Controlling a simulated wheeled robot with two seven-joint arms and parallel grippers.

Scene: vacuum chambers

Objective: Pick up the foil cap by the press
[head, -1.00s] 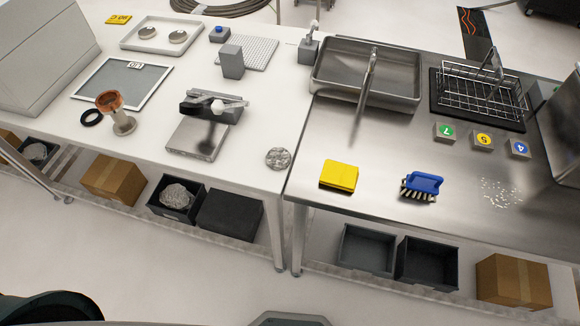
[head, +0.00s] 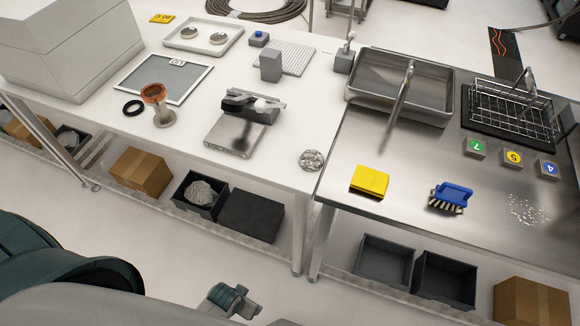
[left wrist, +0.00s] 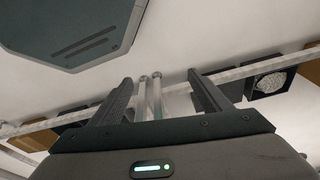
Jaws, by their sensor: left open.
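The foil cap (head: 312,160), a crinkled round silver piece, lies on the white table near its right front corner. The press (head: 240,122), with a black lever arm over a flat metal base, stands to its left. The cap and press are apart. My left gripper (left wrist: 158,92) shows in the left wrist view with two dark fingers spread wide and nothing between them. Table legs and floor appear beyond the fingers, below table height. In the head view my left arm comes in at the lower left, but its fingers cannot be made out. My right gripper is not in view.
A flanged metal piece with a copper ring (head: 160,105) stands left of the press. Bins and boxes fill the lower shelf. The tabletop around the cap is clear.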

